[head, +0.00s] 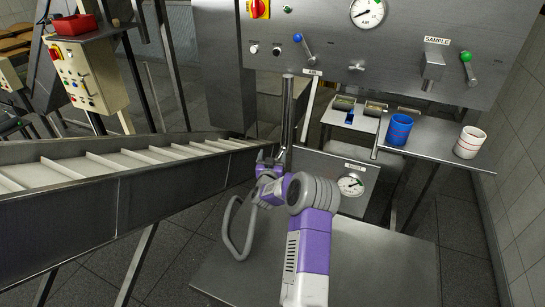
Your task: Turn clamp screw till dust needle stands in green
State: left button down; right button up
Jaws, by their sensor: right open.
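The dust gauge is probably the round white dial (351,185) on the low steel panel right of my right arm. It has a small green mark at its right; its needle is too small to read. My right gripper (266,170), on the purple arm, is open at the lower end of a vertical steel pipe (288,110). The clamp screw is not clear to see; it may be hidden at the gripper. I cannot tell whether the fingers touch anything. A grey hose (228,225) loops down left of the gripper. My left gripper is not in view.
A slatted conveyor (120,165) runs along the left. A steel panel (345,55) with an air gauge (367,12), a blue-knobbed lever (304,46) and a green-knobbed lever (468,68) is above. A blue cup (399,130) and a white cup (470,142) stand on the right shelf.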

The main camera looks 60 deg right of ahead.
jog(key=v, duration=0.7)
jog(key=shift+b, duration=0.35)
jog(key=shift+a, duration=0.1)
